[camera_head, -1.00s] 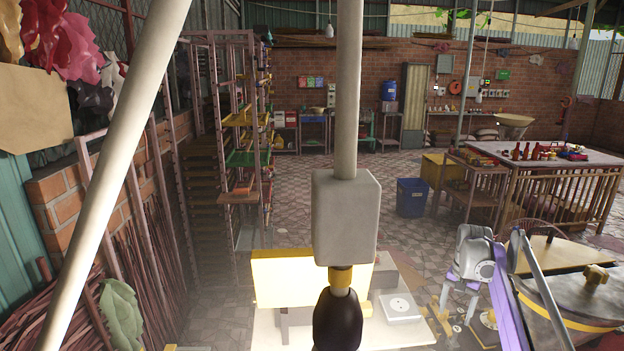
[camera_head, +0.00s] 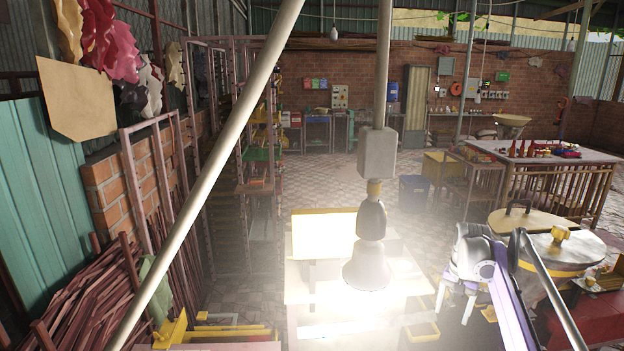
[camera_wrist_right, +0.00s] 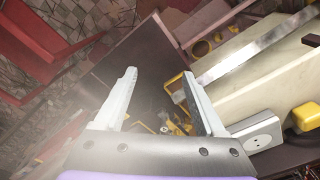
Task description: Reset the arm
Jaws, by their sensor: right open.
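My right gripper (camera_head: 456,305) hangs at the lower right of the head view, beside the brightly lit bench (camera_head: 300,290). In the right wrist view its two fingers stand well apart, and the gripper (camera_wrist_right: 158,75) is open with nothing between the fingers. Past the fingertips are a dark panel and small yellow parts, with a pale bench (camera_wrist_right: 285,75) to the right. My left gripper is not in view.
A lit lamp (camera_head: 367,270) hangs over the bench. A round-lidded vessel (camera_head: 565,250) stands right of my right arm. A rack (camera_head: 255,150) and bundled sticks (camera_head: 75,300) are at left. A blue bin (camera_head: 413,194) stands behind on open paved floor.

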